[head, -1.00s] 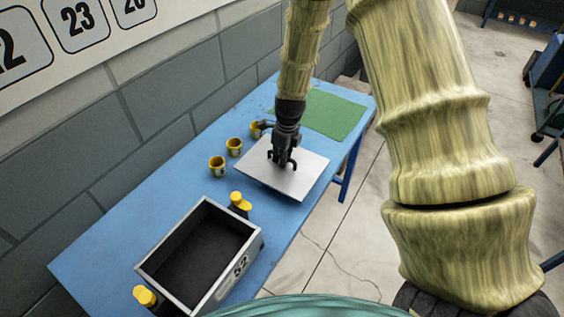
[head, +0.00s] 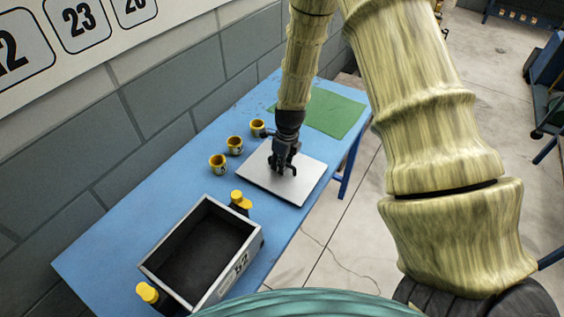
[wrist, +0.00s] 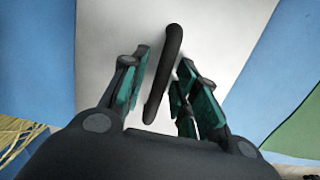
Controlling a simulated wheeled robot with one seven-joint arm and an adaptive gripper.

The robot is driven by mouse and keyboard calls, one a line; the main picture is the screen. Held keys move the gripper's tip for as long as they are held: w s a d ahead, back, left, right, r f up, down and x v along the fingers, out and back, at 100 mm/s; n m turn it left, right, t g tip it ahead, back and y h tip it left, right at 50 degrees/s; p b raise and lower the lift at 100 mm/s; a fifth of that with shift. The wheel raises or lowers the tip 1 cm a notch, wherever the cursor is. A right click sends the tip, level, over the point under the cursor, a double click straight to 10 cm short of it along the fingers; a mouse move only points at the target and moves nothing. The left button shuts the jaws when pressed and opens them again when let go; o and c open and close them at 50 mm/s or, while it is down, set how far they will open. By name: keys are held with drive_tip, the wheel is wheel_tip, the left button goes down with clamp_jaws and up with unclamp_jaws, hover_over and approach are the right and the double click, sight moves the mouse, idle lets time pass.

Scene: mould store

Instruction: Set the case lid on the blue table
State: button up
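The case lid (head: 257,176) is a flat pale grey plate with a dark bar handle (wrist: 166,75). In the head view it lies level on the blue table (head: 130,235), close to the table's right edge. My gripper (head: 283,170) is right over the lid. In the wrist view my gripper (wrist: 165,75) has its green-padded fingers on either side of the handle. A strip of pale lid shows between the left finger and the handle; the right finger is very near it, and contact there is unclear. The underside of the lid is hidden.
An open grey case (head: 222,290) with a dark inside stands at the near end, with yellow-topped items (head: 240,200) (head: 147,292) beside it. Several yellow cups (head: 218,165) stand left of the lid. A green mat (head: 335,113) lies beyond it. A block wall borders the left.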

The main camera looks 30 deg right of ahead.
wheel_tip(320, 180, up, 12)
drive_tip(key=s+b, duration=0.1)
drive_tip(key=b, duration=0.2)
drive_tip(key=shift+s+d, duration=0.15)
drive_tip(key=shift+d, duration=0.2)
idle(0.5)
